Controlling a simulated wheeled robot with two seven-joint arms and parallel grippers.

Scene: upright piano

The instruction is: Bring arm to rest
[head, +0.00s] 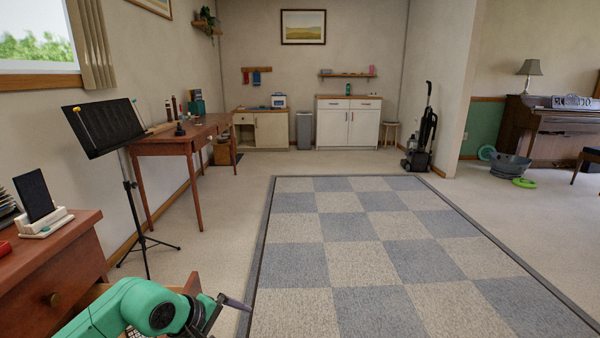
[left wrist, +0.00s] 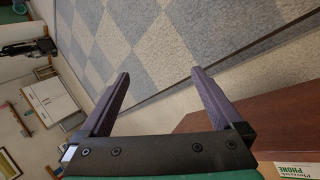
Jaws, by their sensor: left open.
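My left arm (head: 130,308) is green and comes in at the bottom left of the head view, in front of the reddish-brown cabinet (head: 45,270). My left gripper (head: 232,305) is at the end of it, with a dark finger pointing right over the pale carpet. In the left wrist view, the two purple-grey fingers of the left gripper (left wrist: 160,73) stand wide apart with nothing between them. Checkered rug shows beyond the fingertips. My right arm and right gripper are in neither view.
A reddish-brown wooden edge (left wrist: 240,115) lies close to the gripper, with a phone book (left wrist: 298,171) beside it. A music stand (head: 110,130) stands behind the cabinet. The checkered rug (head: 400,260) is clear.

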